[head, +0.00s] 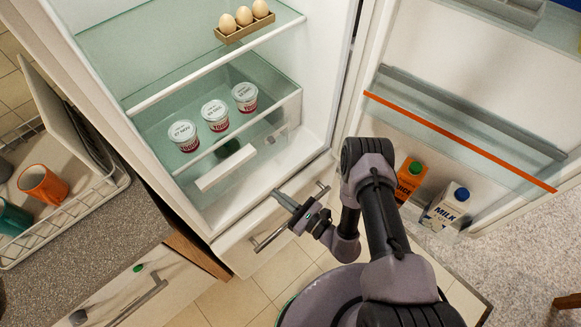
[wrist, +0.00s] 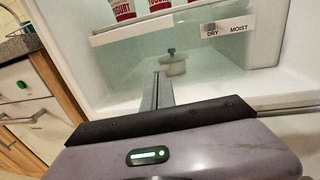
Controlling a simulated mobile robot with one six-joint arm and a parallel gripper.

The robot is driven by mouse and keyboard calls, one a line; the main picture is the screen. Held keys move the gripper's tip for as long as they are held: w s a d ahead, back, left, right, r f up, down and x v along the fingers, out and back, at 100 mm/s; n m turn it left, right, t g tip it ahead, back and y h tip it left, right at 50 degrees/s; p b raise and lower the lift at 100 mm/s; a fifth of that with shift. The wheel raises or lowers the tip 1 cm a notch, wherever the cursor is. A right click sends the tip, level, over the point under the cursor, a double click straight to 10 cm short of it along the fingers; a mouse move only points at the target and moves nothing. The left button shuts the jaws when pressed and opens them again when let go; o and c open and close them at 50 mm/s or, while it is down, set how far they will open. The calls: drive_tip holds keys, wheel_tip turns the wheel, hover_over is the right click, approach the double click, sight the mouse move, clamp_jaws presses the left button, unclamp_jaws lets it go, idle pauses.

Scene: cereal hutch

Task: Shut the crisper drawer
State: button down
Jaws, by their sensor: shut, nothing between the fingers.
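The crisper drawer (head: 225,168) is a clear bin with a white front strip, low in the open fridge under the yogurt shelf. How far it stands out is hard to tell. Its white strip (wrist: 130,34) and the DRY/MOIST slider (wrist: 226,28) also show in the wrist view. My gripper (head: 283,198) is shut and empty, in front of and below the drawer, apart from it. In the wrist view its thin closed fingers (wrist: 162,88) point toward the fridge's lower part. A dark green thing (head: 229,149) shows dimly through the clear plastic.
Three yogurt cups (head: 215,115) stand above the drawer, and an egg tray (head: 243,34) sits higher. The open fridge door (head: 460,120) is at right, with a milk carton (head: 446,206) and a juice carton (head: 410,180). A counter with a dish rack (head: 108,188) is at left.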

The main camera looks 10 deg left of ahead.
sight(253, 159)
drive_tip(key=shift+m+t+h, duration=0.8)
drive_tip(key=shift+m+t, duration=0.1)
drive_tip(key=b+x, duration=0.1)
drive_tip(key=x, duration=0.3)
drive_tip(key=w+d+f+b+x, duration=0.1)
drive_tip(key=b+x, duration=0.1)
drive_tip(key=x, duration=0.2)
drive_tip(key=w+b+x, duration=0.1)
drive_tip(key=x, duration=0.4)
drive_tip(key=shift+d+f, duration=0.15)
drive_tip(key=shift+d, duration=0.25)
drive_tip(key=shift+w+a+b, duration=0.25)
drive_tip(key=shift+b, duration=0.05)
